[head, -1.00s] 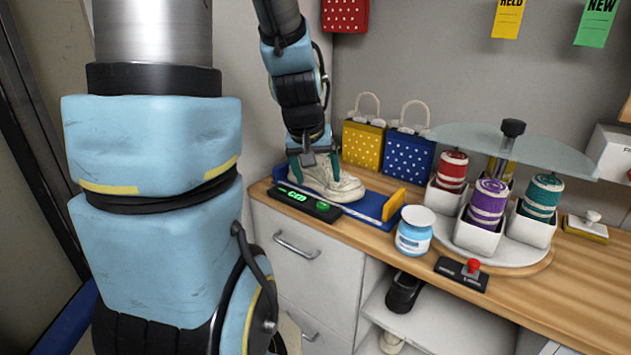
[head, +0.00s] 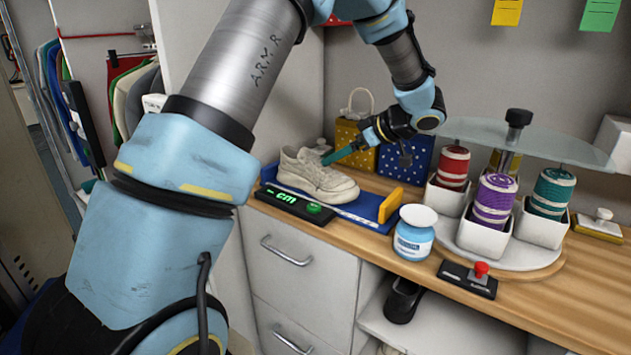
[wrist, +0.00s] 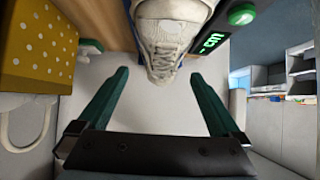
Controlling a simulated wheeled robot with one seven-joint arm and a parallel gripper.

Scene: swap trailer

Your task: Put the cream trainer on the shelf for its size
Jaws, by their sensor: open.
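The cream trainer (head: 318,177) lies on the blue measuring tray (head: 368,222), its heel at the left and its toe toward the yellow end stop (head: 391,205). My gripper (head: 330,158) is tilted down from the right, just behind and above the trainer; its teal fingers are partly hidden. In the wrist view, my gripper (wrist: 160,74) is open, and one end of the trainer (wrist: 165,40) shows at the top between the spread fingertips, with nothing gripped. The size display (head: 290,200) shows a green dash and "cm", and has a green button.
Open shelves (head: 440,325) under the counter hold a black shoe (head: 402,300). A blue-labelled jar (head: 414,238), a red-knobbed switch (head: 468,278) and a carousel of thread spools (head: 493,201) stand at the right. Yellow and blue dotted bags (head: 404,162) stand behind the tray.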

